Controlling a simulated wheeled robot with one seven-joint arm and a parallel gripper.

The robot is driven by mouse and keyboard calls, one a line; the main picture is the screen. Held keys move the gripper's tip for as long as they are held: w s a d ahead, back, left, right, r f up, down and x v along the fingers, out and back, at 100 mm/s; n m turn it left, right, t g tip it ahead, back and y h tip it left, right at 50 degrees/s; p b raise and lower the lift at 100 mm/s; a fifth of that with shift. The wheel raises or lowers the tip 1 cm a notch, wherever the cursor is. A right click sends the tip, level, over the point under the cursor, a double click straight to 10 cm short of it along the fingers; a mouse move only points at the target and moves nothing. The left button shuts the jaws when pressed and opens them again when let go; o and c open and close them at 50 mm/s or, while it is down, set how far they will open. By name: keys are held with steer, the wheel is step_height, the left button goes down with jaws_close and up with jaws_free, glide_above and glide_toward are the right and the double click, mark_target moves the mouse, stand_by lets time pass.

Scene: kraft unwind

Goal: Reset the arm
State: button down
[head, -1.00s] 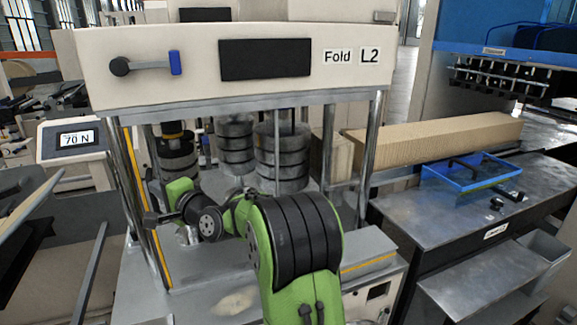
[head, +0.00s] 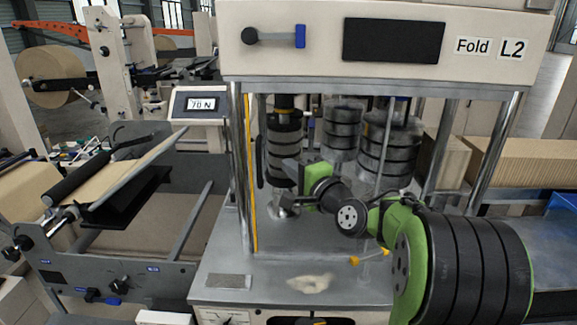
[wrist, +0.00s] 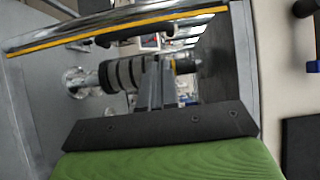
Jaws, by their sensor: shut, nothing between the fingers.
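My green and black arm reaches into the frame of the machine labelled Fold L2 (head: 390,45). In the wrist view my gripper (wrist: 156,68) has its two grey fingers together, with nothing held between them. The fingers point toward a dark ringed roller stack (wrist: 122,73) inside the machine. In the head view the arm's end is beside the left stack (head: 284,140), above the metal bed. The fingertips are hard to make out there, and I cannot tell whether they touch the stack.
A chrome post with a yellow strip (head: 247,175) stands close left of my arm's end. A 70 N display (head: 201,104) and an unwind frame with a brown roll (head: 52,76) are at left. Cardboard (head: 535,165) lies at right.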

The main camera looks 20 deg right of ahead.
steer(key=s+d, duration=0.2)
steer(key=s, duration=0.3)
steer(key=s+a+f+n+g, duration=0.4)
steer(key=s+a+n, duration=0.2)
steer(key=a, duration=0.1)
steer(key=s+a+f+n+g, duration=0.3)
steer(key=s+a+n+g, duration=0.15)
steer(key=a, duration=0.25)
steer(key=s+d+f+n+g+h, duration=0.1)
steer(key=s+f+n+g, duration=0.1)
steer(key=s, duration=0.6)
steer(key=s+d+f+n+g+h, duration=0.1)
steer(key=s+f+n, duration=0.2)
steer(key=s, duration=0.6)
steer(key=shift+s+f+n+g+h+b, duration=0.15)
steer(key=shift+f+n+g+h+b, duration=0.2)
steer(key=shift+f, duration=0.3)
steer(key=shift+d, duration=0.1)
steer(key=c, duration=1.8)
jaws_free()
